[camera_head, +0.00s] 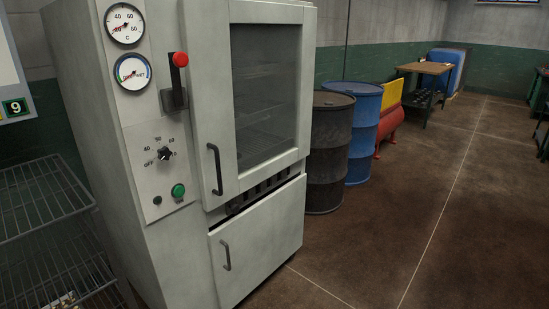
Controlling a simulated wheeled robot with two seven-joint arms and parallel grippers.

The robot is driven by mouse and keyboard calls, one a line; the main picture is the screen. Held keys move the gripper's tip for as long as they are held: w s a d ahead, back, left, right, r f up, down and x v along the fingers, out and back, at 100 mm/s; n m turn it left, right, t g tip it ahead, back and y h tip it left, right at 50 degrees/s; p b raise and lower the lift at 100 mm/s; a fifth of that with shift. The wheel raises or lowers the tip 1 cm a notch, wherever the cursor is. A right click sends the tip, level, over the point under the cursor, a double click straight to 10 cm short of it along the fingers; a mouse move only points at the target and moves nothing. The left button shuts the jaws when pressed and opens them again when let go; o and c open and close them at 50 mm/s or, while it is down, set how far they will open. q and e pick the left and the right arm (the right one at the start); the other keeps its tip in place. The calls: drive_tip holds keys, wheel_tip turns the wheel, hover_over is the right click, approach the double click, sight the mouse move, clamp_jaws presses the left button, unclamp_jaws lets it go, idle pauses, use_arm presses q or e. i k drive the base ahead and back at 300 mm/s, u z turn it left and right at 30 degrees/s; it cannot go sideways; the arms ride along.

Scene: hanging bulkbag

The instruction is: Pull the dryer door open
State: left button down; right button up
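The dryer (150,215) is a tall grey cabinet in the left half of the head view. Its upper dryer door (212,95) has a dark glass window (265,90) with shelves faintly visible behind it. A dark vertical handle (215,169) is on that door's left side. The door looks closed. A lower door (275,236) with its own dark handle (225,255) also looks closed. A lever with a red knob (180,60) sits left of the upper door. Neither of my grippers is in view.
A wire rack (45,225) stands left of the dryer. A dark barrel (330,150) and a blue barrel (365,125) stand close on its right. Two gauges (124,24) and a dial (165,153) are on its panel. The floor (430,220) at right is clear.

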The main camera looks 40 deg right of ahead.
sight(205, 30)
drive_tip(key=z, duration=0.7)
drive_tip(key=i, duration=1.15)
drive_tip(key=z, duration=0.05)
